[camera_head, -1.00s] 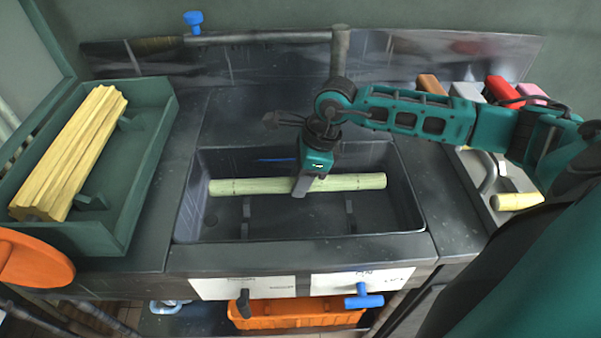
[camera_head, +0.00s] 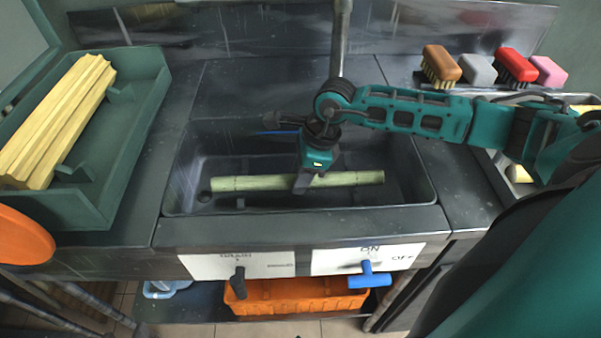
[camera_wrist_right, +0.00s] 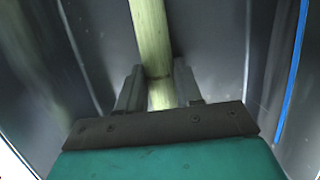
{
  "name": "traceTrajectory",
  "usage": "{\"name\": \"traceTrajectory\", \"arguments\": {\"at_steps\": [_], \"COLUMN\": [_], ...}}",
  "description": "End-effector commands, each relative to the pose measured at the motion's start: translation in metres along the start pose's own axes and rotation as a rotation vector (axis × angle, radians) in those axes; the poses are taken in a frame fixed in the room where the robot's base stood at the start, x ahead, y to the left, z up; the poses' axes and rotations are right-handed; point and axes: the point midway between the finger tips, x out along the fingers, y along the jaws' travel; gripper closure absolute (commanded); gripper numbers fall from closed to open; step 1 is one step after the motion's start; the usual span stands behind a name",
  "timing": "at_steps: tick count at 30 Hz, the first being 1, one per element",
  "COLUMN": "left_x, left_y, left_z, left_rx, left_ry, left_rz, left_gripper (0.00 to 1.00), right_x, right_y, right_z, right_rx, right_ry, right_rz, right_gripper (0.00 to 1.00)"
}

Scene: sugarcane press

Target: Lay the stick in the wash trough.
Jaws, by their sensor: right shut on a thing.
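The pale green stick (camera_head: 245,183) lies crosswise and level inside the dark grey wash trough (camera_head: 420,165), below its rim. My right gripper (camera_head: 303,185) points down into the trough and is shut on the stick near its middle. In the right wrist view the stick (camera_wrist_right: 150,38) runs between the two fingers of my right gripper (camera_wrist_right: 158,75). Whether the stick touches the trough floor I cannot tell. My left gripper is not in view.
A green tray (camera_head: 150,100) with yellow sticks (camera_head: 55,120) stands on the left. Several coloured brushes (camera_head: 441,65) stand at the back right. A faucet pipe (camera_head: 340,40) rises behind the trough. A blue handle (camera_head: 368,277) is on the front panel.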

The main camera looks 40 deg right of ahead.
Motion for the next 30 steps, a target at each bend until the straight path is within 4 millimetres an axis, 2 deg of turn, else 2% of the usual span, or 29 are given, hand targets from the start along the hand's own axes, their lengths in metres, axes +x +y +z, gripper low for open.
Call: {"name": "traceTrajectory", "arguments": {"at_steps": [7,8,17,22,30], "left_x": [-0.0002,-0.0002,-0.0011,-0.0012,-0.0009], "left_y": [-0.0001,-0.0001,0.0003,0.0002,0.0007], "left_z": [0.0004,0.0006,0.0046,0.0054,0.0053], "left_rx": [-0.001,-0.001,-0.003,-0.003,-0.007], "left_ry": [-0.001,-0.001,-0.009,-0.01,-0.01], "left_rz": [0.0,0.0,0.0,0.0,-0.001], "left_gripper": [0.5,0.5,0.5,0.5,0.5], "right_x": [-0.0004,-0.0004,-0.0001,0.0,0.0005], "right_y": [-0.0003,-0.0003,-0.0001,0.0,0.0002], "right_z": [0.0007,0.0007,0.0003,0.0002,-0.0003], "right_rx": [0.0,0.0,0.0,0.0,0.0], "right_ry": [-0.002,-0.002,-0.001,0.0,0.001], "right_rz": [-0.001,-0.001,0.0,0.0,0.001], "right_gripper": [1.0,0.64,0.35,0.35,0.1]}}
